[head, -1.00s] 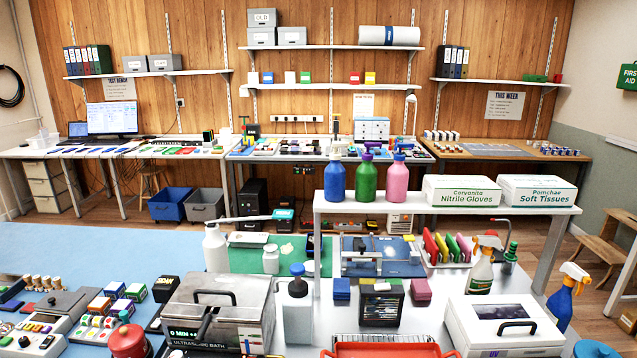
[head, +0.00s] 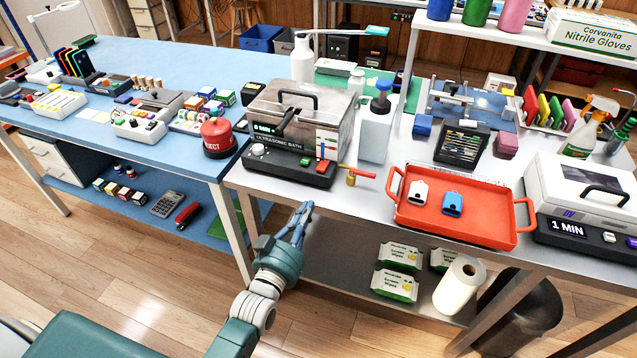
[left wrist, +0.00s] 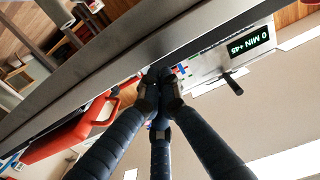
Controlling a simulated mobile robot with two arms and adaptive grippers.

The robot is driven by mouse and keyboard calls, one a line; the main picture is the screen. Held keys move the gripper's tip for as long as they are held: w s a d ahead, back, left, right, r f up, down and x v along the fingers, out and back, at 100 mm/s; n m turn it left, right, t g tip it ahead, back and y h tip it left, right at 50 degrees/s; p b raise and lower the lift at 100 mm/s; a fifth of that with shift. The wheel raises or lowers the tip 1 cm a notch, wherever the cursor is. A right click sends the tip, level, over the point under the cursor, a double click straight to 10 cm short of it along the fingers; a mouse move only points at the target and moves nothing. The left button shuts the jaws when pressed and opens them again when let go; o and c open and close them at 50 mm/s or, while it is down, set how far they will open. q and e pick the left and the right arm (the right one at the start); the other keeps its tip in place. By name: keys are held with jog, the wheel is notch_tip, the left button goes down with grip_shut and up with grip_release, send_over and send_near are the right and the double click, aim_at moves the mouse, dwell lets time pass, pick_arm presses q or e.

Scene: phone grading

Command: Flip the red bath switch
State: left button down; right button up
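The ultrasonic bath (head: 330,112), a grey metal box with a black lid handle, stands near the left front of the white table. Its black front base carries a white knob (head: 258,150), a small green switch (head: 305,161) and the red switch (head: 321,167) at the right end. My left gripper (head: 304,208) is in front of the table edge, below and apart from the red switch. In the left wrist view, the left fingertips (left wrist: 158,76) are drawn together with nothing seen between them. The bath's display (left wrist: 249,46) shows there too. My right gripper is not in view.
A brass valve with a red lever (head: 356,173) stands right of the bath. A red tray (head: 500,225) with two small items lies further right. Wipe packs and a paper roll (head: 460,284) are on the lower shelf.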

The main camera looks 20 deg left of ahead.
pick_arm(q)
notch_tip(320, 180, up, 8)
jog(key=t, duration=0.2)
notch_tip(320, 180, up, 2)
send_over(323, 166)
jog(key=s, duration=0.3)
jog(key=f, duration=0.3)
jog(key=shift+a+p, duration=0.35)
jog(key=shift+p, duration=0.05)
jog(key=shift+s+f, duration=0.15)
jog(key=shift+f, duration=0.3)
